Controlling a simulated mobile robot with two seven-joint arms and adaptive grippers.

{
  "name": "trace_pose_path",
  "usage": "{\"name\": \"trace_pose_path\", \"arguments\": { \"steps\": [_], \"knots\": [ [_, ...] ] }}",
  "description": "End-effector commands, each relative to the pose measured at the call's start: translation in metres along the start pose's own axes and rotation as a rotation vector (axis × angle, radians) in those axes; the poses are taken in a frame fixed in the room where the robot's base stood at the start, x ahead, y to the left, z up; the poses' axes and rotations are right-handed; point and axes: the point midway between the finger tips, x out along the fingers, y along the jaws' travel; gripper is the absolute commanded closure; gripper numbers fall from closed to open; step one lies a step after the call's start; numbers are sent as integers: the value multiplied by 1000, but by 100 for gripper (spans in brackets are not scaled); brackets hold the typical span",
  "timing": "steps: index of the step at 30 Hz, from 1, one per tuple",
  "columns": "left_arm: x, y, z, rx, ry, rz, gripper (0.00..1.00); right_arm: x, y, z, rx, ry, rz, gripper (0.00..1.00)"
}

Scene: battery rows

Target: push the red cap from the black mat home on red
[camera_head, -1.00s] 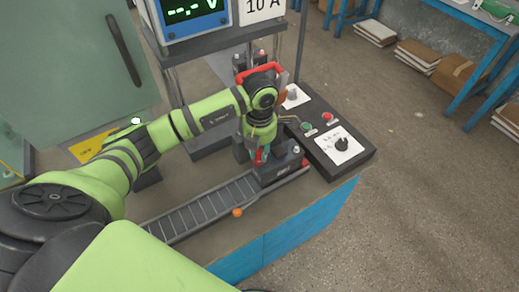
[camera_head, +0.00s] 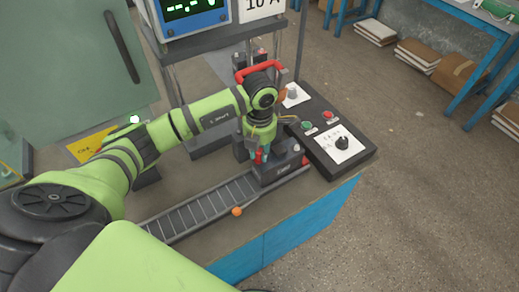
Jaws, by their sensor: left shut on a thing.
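My left gripper (camera_head: 262,153) points down over the left part of a dark battery block (camera_head: 287,171). It is shut on a small red piece (camera_head: 258,157), seemingly the red cap, at or just above the top of the block; my wrist hides most of it. I cannot tell whether the cap is seated on a post. A pale post (camera_head: 296,148) shows at the block's right end. I cannot make out the black mat. My right gripper is not in view.
A roller track (camera_head: 200,208) leads to the block along the bench front, with an orange knob (camera_head: 237,211) beside it. A black control panel (camera_head: 365,155) with buttons stands to the right. A meter (camera_head: 190,15) and a red handle (camera_head: 258,71) are behind.

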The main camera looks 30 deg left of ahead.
Motion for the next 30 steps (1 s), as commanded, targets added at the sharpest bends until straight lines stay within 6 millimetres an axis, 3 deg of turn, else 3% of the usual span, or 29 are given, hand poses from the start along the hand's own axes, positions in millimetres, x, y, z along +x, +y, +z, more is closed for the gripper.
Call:
{"name": "trace_pose_path", "arguments": {
  "steps": [22,24,25,30],
  "knots": [
    [7,0,0,-1,2,0,89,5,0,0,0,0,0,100],
    [7,0,-1,-1,2,0,56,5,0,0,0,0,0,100],
    [7,0,-1,-1,2,0,48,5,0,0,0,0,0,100],
    [6,0,0,0,1,0,48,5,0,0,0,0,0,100]
  ]
}}
